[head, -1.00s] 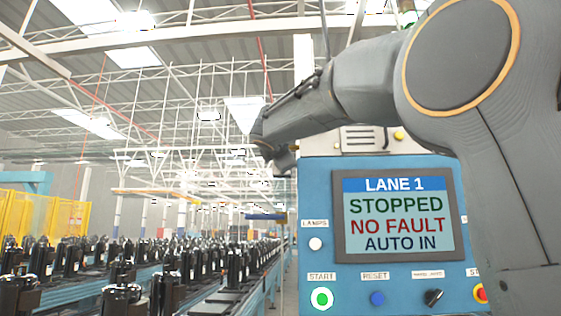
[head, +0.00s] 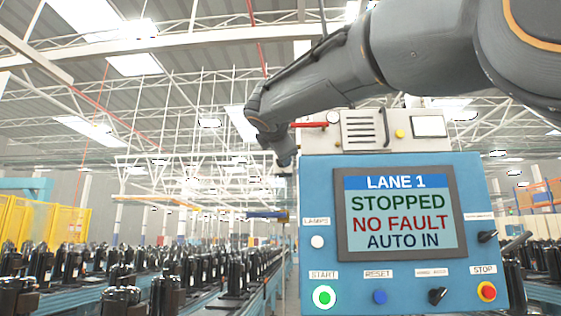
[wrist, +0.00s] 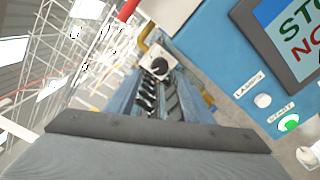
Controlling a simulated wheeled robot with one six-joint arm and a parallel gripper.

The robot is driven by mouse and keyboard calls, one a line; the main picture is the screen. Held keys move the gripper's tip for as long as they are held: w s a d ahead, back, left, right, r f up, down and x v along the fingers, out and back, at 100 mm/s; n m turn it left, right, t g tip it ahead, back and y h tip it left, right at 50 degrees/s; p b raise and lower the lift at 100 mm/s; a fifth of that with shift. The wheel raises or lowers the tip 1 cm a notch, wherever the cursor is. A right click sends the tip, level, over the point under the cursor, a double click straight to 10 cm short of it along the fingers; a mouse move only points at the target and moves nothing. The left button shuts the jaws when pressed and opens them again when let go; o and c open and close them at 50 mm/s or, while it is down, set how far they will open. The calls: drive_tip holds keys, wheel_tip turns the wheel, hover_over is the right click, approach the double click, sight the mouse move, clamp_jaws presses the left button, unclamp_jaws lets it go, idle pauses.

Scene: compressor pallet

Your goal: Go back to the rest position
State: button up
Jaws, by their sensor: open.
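My gripper (head: 285,160) is at the end of my raised arm, left of the blue control panel (head: 322,185) in the head view. It hangs in the air above the far part of the conveyor lanes. Its fingers are too small to make out there, and nothing is seen held in it. In the wrist view, grey parts of my own arm end fill the bottom. The panel (wrist: 222,65) shows at the right there. Its screen (head: 398,212) reads LANE 1, STOPPED, NO FAULT, AUTO IN. The green START button (head: 324,297) looks lit.
Black compressors (head: 120,296) stand in rows on blue conveyors at the left. A red rod (head: 310,124) sticks out left from the panel's top box (head: 366,128), close to my arm. Yellow fencing (head: 45,220) stands at far left. The air above the compressors is open.

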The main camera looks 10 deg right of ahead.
drive_tip(key=shift+s+a, duration=0.1)
drive_tip(key=shift+s, duration=0.25)
idle(0.3)
wheel_tip(320, 180, down, 33)
drive_tip(key=w+d+m+g+y, duration=0.1)
drive_tip(key=w+m+g+y, duration=0.1)
drive_tip(key=m+g, duration=0.4)
drive_tip(key=s+d+f+m+g+y+b, duration=0.1)
drive_tip(key=s+f+m+g, duration=0.2)
drive_tip(key=f, duration=0.8)
drive_tip(key=s+f+m+g+y, duration=0.15)
drive_tip(key=s+f, duration=0.35)
drive_tip(key=f, duration=0.5)
drive_tip(key=s+f+m+g+y, duration=0.1)
drive_tip(key=s+f+m+g, duration=0.4)
drive_tip(key=s+f, duration=1.6)
drive_tip(key=m, duration=0.5)
drive_tip(key=shift+d, duration=0.25)
